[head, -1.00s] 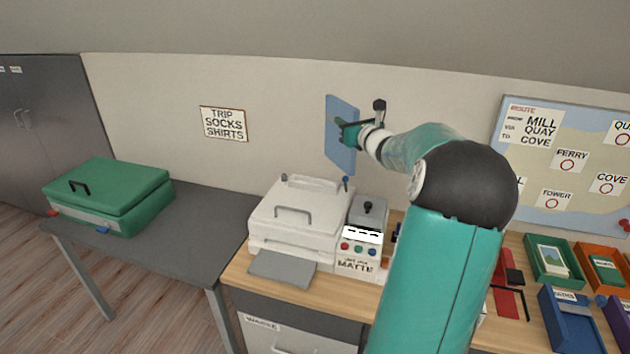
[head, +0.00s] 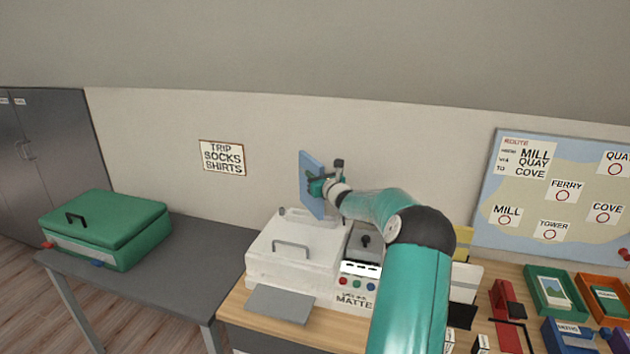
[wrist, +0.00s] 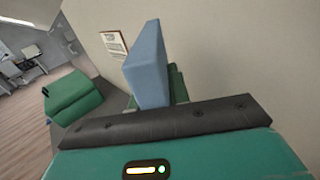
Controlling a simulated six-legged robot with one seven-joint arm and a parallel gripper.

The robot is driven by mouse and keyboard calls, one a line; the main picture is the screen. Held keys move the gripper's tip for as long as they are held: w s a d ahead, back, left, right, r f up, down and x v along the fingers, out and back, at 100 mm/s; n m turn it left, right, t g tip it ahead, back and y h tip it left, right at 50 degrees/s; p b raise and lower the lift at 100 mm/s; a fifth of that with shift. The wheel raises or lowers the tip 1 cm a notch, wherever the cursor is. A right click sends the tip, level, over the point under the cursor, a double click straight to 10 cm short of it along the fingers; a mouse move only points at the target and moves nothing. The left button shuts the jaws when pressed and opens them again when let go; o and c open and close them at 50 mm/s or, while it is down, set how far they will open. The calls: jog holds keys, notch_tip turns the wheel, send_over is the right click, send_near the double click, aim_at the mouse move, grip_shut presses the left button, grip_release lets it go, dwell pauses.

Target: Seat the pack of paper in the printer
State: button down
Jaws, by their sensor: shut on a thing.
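The pack of paper (head: 310,186) is a flat blue slab held upright on edge. My gripper (head: 322,186) is shut on it, above the back of the printer. In the wrist view the pack (wrist: 147,66) stands up beyond the dark wrist edge, with part of a green finger (wrist: 177,84) beside it. The white printer (head: 287,262) stands on the wooden desk. It has a handled lid (head: 291,245), a grey front tray (head: 280,303) and a side panel with coloured buttons (head: 357,284). The pack's lower edge is close to the printer's rear top; I cannot tell whether they touch.
A green suitcase (head: 108,227) lies on the grey table (head: 205,260) at left. Coloured trays (head: 552,292) and a red tool (head: 506,302) lie on the desk at right. A map board (head: 560,195) hangs on the wall close behind. The air left of the printer is clear.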

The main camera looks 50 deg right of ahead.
jog(key=shift+f, duration=0.75)
jog(key=shift+s+f, duration=0.1)
jog(key=shift+f, duration=0.1)
jog(key=c, duration=1.3)
grip_release()
jog(key=shift+f, duration=0.1)
